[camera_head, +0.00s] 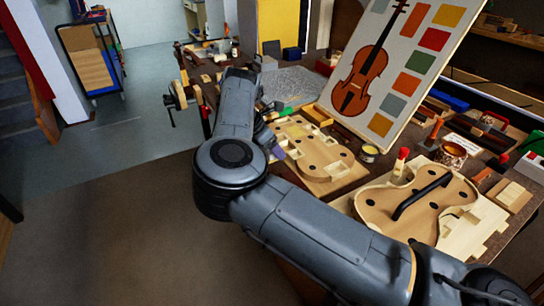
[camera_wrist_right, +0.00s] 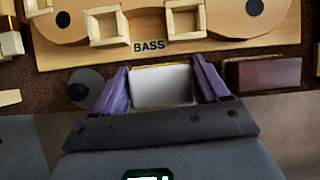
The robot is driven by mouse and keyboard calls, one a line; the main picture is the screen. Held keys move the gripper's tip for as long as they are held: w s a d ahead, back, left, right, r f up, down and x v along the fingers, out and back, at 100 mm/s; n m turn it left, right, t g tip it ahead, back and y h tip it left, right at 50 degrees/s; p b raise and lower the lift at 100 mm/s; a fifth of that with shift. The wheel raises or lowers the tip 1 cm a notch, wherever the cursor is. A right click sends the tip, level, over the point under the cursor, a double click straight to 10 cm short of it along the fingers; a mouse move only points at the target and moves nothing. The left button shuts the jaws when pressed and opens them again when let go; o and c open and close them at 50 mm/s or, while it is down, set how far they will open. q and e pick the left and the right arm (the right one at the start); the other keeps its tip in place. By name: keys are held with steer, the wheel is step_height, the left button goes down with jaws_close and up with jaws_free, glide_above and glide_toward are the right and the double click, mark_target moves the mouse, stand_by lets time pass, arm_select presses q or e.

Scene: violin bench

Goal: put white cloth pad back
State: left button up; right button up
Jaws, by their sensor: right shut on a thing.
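The white cloth pad (camera_wrist_right: 163,88) lies between the two purple fingers of my right gripper (camera_wrist_right: 161,76) in the right wrist view. The gripper is shut on it, with one finger at each side. A thin yellowish edge shows along the pad's far side. The pad is just in front of the wooden board marked BASS (camera_wrist_right: 190,48). In the head view only a bit of a purple finger of my right gripper (camera_head: 279,153) shows, beside the wooden form board (camera_head: 318,186); my arm hides the rest, and I cannot make out the pad there. My left gripper is not in view.
A dark red-brown block (camera_wrist_right: 263,75) lies close right of the gripper, and a grey round thing with a black knob (camera_wrist_right: 84,90) close left. A violin body (camera_head: 425,205), a small tin (camera_head: 369,153) and a leaning violin picture board (camera_head: 400,60) stand around the bench.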

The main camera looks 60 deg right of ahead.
mark_target(272, 154)
step_height(272, 154, down, 3)
steer(key=shift+f+b, duration=0.1)
steer(key=shift+b, duration=0.65)
